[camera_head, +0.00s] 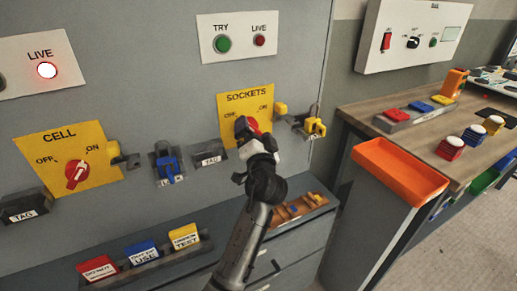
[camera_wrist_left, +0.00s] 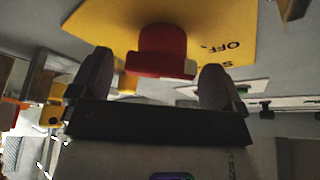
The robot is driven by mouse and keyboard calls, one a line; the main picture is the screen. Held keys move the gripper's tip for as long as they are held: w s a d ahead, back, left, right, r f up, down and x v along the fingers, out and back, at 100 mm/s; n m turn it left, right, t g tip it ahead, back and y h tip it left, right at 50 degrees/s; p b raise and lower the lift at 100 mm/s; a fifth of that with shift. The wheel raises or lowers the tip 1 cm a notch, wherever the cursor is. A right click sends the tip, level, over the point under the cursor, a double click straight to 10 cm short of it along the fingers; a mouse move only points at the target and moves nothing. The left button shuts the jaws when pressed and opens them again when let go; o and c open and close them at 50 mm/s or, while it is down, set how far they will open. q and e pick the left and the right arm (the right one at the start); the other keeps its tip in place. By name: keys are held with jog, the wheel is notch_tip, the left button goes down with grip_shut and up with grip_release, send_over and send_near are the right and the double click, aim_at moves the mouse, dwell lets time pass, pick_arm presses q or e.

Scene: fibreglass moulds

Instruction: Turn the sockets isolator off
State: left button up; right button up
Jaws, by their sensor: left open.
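The sockets isolator is a yellow plate (camera_head: 232,105) marked SOCKETS, OFF and ON, with a red rotary knob (camera_head: 241,124). My left gripper (camera_head: 248,136) is at the knob and partly hides it in the head view. In the left wrist view the red knob (camera_wrist_left: 162,50) stands between and just beyond the two open fingers (camera_wrist_left: 158,85). OFF is readable on the plate there (camera_wrist_left: 232,45). I cannot tell whether the fingers touch the knob, and its pointing direction is unclear. My right gripper is not in view.
The cell isolator (camera_head: 76,176) is on the panel's left. A blue padlock (camera_head: 168,168) and a yellow padlock (camera_head: 316,127) hang beside the isolators. A TAG holder (camera_head: 210,155) is below. A sign rack (camera_head: 146,262) sits low; an orange tray (camera_head: 400,171) is right.

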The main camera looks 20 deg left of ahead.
pick_arm(q)
jog(key=p+v, duration=0.2)
jog(key=v, duration=1.1)
jog(key=shift+p, duration=0.4)
jog(key=shift+d, duration=0.1)
